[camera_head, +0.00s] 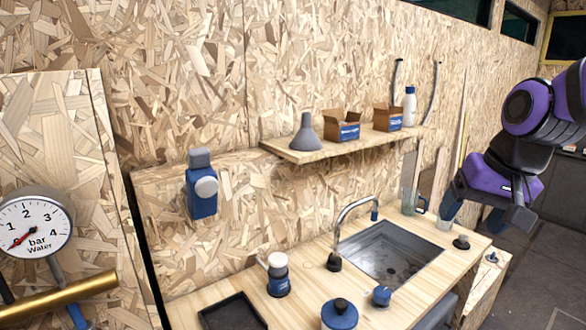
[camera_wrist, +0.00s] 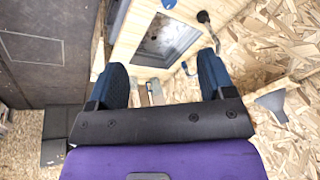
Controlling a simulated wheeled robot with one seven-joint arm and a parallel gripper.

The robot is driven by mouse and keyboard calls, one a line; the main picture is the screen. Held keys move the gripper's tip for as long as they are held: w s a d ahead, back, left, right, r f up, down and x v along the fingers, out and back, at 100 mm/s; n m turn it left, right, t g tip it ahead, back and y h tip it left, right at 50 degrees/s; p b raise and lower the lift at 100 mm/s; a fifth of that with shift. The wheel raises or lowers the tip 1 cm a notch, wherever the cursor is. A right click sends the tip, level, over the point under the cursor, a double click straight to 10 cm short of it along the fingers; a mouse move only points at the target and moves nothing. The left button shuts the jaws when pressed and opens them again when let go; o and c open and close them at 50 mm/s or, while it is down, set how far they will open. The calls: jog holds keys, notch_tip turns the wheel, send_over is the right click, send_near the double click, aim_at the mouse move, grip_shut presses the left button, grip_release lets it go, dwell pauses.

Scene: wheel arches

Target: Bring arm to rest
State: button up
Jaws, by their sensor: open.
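My arm, purple and black, reaches in from the right edge of the head view. My gripper (camera_head: 472,212) hangs beyond the right end of the wooden counter (camera_head: 290,311), pointing down, with its two blue fingers apart. In the wrist view my gripper (camera_wrist: 160,80) also shows open, with nothing held between its fingers. Past the fingers the wrist view shows part of the counter with the sink (camera_wrist: 168,38).
A sink (camera_head: 390,255) with a curved tap is set in the counter. Glasses (camera_head: 412,202) stand near its right end, close to my gripper. A wall shelf (camera_head: 330,148) holds a funnel, boxes and a white bottle. A pressure gauge (camera_head: 33,226) is at left. Open floor (camera_head: 540,255) lies at right.

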jog(key=s+d+r+n+t+h, duration=0.1)
jog(key=s+r+n+t, duration=0.1)
jog(key=s, duration=0.9)
jog(key=shift+s+d+r+n+h, duration=0.3)
jog(key=shift+s+d+r, duration=0.1)
jog(key=shift+r, duration=0.35)
